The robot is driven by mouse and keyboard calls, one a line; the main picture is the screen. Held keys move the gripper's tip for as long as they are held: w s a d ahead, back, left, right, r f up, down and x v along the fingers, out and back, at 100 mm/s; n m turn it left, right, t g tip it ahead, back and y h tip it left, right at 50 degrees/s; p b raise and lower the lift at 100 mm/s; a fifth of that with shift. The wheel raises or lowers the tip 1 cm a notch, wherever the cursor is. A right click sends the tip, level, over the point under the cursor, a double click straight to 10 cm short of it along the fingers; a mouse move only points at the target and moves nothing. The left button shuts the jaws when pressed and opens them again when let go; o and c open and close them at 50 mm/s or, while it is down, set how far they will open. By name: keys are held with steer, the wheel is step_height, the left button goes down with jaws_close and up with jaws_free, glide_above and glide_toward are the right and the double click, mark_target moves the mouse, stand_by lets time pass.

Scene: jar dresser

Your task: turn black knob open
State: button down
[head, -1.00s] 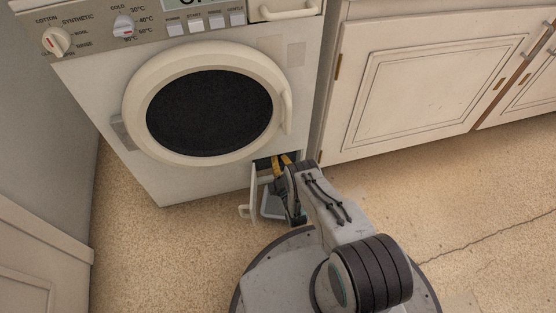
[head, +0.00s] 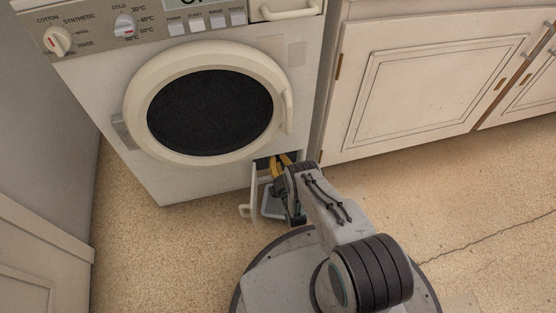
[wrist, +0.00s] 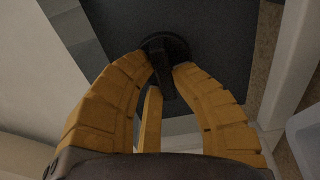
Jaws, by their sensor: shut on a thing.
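The black knob (wrist: 165,45) sits on a dark panel (wrist: 215,40) inside the recess at the washing machine's lower right. In the wrist view its round base and a raised grip bar show. My gripper (wrist: 163,75) has its yellow fingers on either side of the knob's bar, shut on it. In the head view my gripper (head: 281,161) reaches into the recess, and the knob is hidden there. The small flap door (head: 249,190) of the recess stands open to the left of my gripper. The knob's exact turn angle is hard to read.
The washing machine (head: 185,180) has a round door (head: 210,102) above the recess. White cabinets (head: 430,75) stand to the right. The floor (head: 440,190) at the right is clear.

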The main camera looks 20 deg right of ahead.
steer(key=c, duration=1.1)
jaws_free()
steer(key=shift+o, duration=0.2)
steer(key=shift+m, duration=0.3)
